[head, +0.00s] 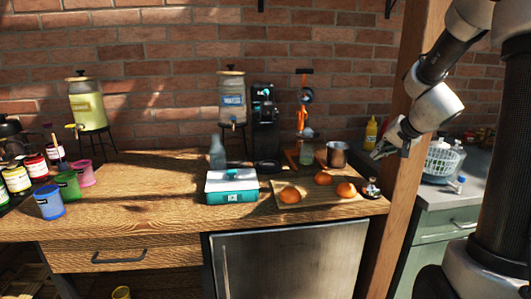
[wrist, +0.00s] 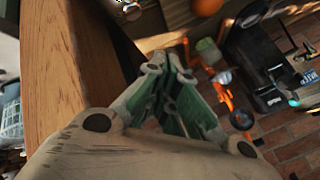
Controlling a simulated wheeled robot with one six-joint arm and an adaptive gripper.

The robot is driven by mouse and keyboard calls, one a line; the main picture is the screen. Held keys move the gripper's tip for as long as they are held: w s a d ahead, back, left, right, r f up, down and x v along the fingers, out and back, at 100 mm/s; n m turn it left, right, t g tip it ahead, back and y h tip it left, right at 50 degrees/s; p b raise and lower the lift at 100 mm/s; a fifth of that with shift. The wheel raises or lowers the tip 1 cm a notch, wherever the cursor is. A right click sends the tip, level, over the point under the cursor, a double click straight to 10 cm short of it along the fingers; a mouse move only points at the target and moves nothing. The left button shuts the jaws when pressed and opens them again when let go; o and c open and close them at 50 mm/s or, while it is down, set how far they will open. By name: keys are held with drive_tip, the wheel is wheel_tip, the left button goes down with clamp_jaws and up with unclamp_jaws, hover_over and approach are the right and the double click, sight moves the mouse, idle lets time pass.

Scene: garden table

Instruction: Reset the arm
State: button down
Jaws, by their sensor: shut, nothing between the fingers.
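My gripper (head: 385,150) hangs in the air at the right of the head view, in front of the wooden post and above the right end of the wooden table (head: 140,215). It is shut and empty. In the wrist view my gripper (wrist: 175,75) shows its fingers closed together with nothing between them. My arm comes down to it from the upper right of the head view.
A wooden post (head: 408,90) stands close to my gripper. Below are a board with oranges (head: 323,178), a metal cup (head: 338,154) and an orange juicer (head: 305,115). The table's left-centre is clear.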

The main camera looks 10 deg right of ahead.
drive_tip(key=s+a+f+n+g+y, duration=0.1)
drive_tip(key=s+a+g, duration=0.1)
drive_tip(key=s, duration=0.6)
drive_tip(key=s+a+f+n+g, duration=0.1)
drive_tip(key=s+a+g, duration=0.2)
drive_tip(key=s, duration=0.4)
drive_tip(key=s+a+r+n+h, duration=0.1)
drive_tip(key=s+r+n, duration=0.2)
drive_tip(key=s, duration=0.4)
drive_tip(key=s+a+r+n+h, duration=0.1)
drive_tip(key=s+r+n, duration=0.1)
drive_tip(key=s, duration=0.6)
drive_tip(key=shift+s+a+r+n+t+h, duration=0.25)
drive_tip(key=shift+s+r+n+t+h, duration=0.05)
drive_tip(key=shift+r+n, duration=0.1)
